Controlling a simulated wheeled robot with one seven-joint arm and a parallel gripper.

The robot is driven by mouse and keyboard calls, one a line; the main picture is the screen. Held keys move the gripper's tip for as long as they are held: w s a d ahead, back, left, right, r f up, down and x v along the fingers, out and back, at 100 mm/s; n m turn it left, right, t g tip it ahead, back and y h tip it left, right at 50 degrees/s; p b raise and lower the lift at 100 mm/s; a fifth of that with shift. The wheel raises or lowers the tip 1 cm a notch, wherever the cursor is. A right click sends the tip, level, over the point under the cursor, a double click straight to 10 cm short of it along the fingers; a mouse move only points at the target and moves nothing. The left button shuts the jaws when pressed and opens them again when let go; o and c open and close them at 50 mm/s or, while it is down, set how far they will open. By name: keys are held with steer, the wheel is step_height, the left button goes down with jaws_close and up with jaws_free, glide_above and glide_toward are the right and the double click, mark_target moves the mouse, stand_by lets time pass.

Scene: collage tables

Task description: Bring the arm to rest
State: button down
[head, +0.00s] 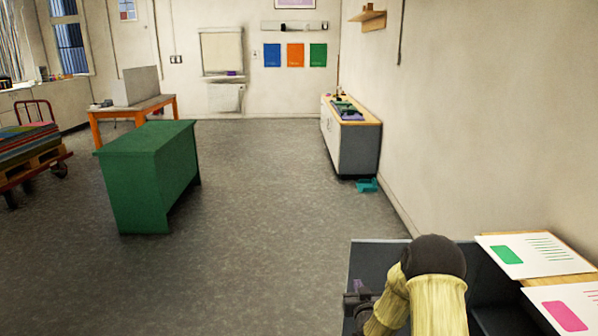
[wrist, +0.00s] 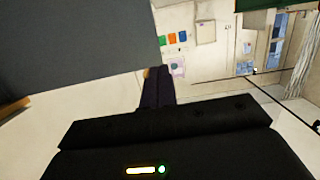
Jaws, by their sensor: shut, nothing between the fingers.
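My arm (head: 425,285), with a pale yellow covering and a dark rounded joint, is folded at the bottom right of the head view, over a dark grey surface (head: 375,258). In the wrist view my gripper (wrist: 156,72) is shut and empty, its dark fingers together and pointing out into the room. In the head view a small dark part shows left of the arm; I cannot tell whether it is the gripper.
Sheets with a green block (head: 508,254) and a pink block (head: 562,315) lie right of my arm. A green table (head: 150,170) stands ahead left. A grey cabinet (head: 358,150) stands along the right wall, a teal bin (head: 367,185) near it. The floor between is clear.

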steer(key=s+a+r+g, duration=0.1)
steer(key=s+r+g, duration=0.25)
steer(key=s, duration=0.75)
steer(key=s+a+r+g, duration=0.25)
steer(key=s+g, duration=0.25)
steer(key=s, duration=0.7)
steer(key=s+a+r+g, duration=0.1)
steer(key=s+r+g, duration=0.3)
steer(key=s, duration=0.7)
step_height(320, 180, up, 22)
steer(key=p, duration=2.3)
steer(key=shift+r+g+y, duration=0.25)
steer(key=shift+g+y, duration=0.05)
steer(key=shift+g, duration=0.15)
steer(key=shift+w+d+f, duration=0.1)
steer(key=shift+w, duration=0.05)
